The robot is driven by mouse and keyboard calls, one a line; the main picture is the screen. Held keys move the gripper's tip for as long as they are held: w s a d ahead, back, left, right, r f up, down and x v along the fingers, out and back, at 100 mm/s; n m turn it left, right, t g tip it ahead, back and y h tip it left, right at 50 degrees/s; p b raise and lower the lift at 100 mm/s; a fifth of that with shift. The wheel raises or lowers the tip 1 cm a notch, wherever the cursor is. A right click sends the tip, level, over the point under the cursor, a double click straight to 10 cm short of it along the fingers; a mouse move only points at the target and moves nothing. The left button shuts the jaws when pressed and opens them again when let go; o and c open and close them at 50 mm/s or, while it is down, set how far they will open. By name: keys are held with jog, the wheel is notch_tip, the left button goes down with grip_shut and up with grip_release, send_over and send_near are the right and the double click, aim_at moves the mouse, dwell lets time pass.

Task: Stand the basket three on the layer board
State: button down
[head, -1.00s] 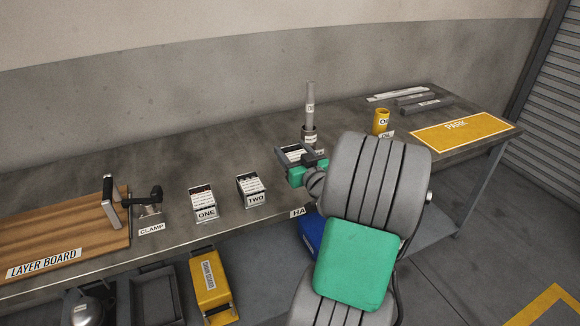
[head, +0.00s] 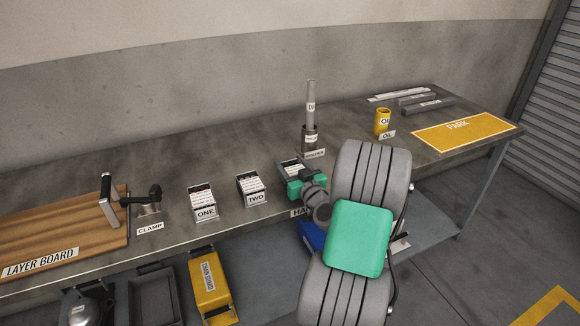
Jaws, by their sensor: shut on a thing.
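The basket three (head: 291,167), a small metal basket with white cards like its neighbours, is at my gripper (head: 298,179), its label hidden. My gripper is shut on it, green pads at its front side. I cannot tell whether the basket touches the bench. The layer board (head: 60,232), a brown wooden board with a label on its front edge, lies at the far left of the bench. A metal handle (head: 108,203) stands at its right end.
Basket one (head: 203,202) and basket two (head: 251,188) stand between my gripper and the board. A black clamp (head: 148,205) is beside the board's right edge. A post in a holder (head: 310,130) stands behind my gripper. A yellow oil can (head: 382,122) and park mat (head: 463,131) are to the right.

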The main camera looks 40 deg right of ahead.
jog(key=shift+c, duration=2.1)
grip_release()
jog(key=shift+r+p, duration=0.15)
jog(key=shift+p, duration=0.4)
